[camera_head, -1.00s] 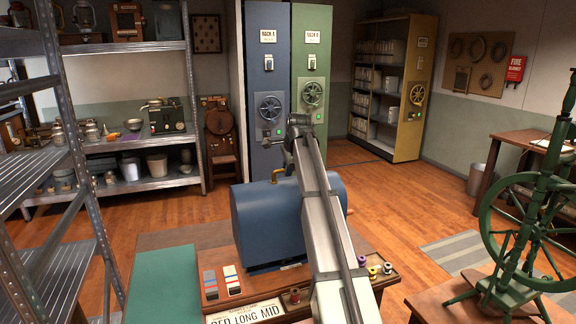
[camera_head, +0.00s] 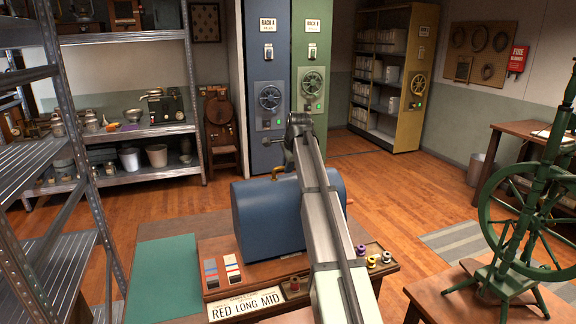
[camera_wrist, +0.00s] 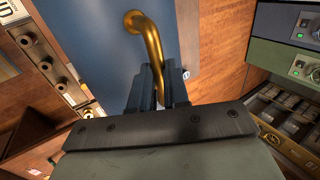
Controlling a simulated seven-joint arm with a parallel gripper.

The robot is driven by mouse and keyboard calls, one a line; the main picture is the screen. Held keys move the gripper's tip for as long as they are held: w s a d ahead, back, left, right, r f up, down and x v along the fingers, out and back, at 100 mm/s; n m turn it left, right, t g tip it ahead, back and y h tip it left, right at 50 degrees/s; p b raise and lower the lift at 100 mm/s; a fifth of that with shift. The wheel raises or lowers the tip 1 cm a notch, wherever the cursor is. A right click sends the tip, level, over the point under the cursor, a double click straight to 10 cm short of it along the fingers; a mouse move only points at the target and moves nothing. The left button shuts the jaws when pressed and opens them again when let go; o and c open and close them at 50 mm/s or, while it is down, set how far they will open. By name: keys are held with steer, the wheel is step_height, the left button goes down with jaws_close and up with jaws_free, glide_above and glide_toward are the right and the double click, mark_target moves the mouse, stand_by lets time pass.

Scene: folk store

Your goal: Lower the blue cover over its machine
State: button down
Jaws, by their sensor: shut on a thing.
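The blue cover (camera_head: 262,222) is a rounded box over the wooden base (camera_head: 215,260) in the head view. The machine itself is not visible; the cover hides whatever is inside. The cover's brass handle (camera_wrist: 150,38) runs down between my fingers in the wrist view, and part of it (camera_head: 279,171) shows at the cover's top in the head view. My gripper (camera_wrist: 160,82) is shut on this handle. In the head view my arm crosses in front of the cover's right part and hides the grip. I cannot tell whether the cover's lower edge fully touches the base.
A sign reading RED LONG MID (camera_head: 247,304), colour swatches (camera_head: 222,272) and several thread spools (camera_head: 373,261) sit along the base's front. A green spinning wheel (camera_head: 525,215) stands at right, metal shelving (camera_head: 75,150) at left. Floor is open behind the table.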

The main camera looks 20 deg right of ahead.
steer(key=shift+f, duration=0.1)
steer(key=shift+f, duration=1.1)
steer(key=c, duration=1)
jaws_free()
steer(key=shift+c, duration=0.2)
steer(key=shift+s+f, duration=0.1)
steer(key=v, duration=1.3)
steer(key=shift+r, duration=0.4)
steer(key=shift+s, duration=0.1)
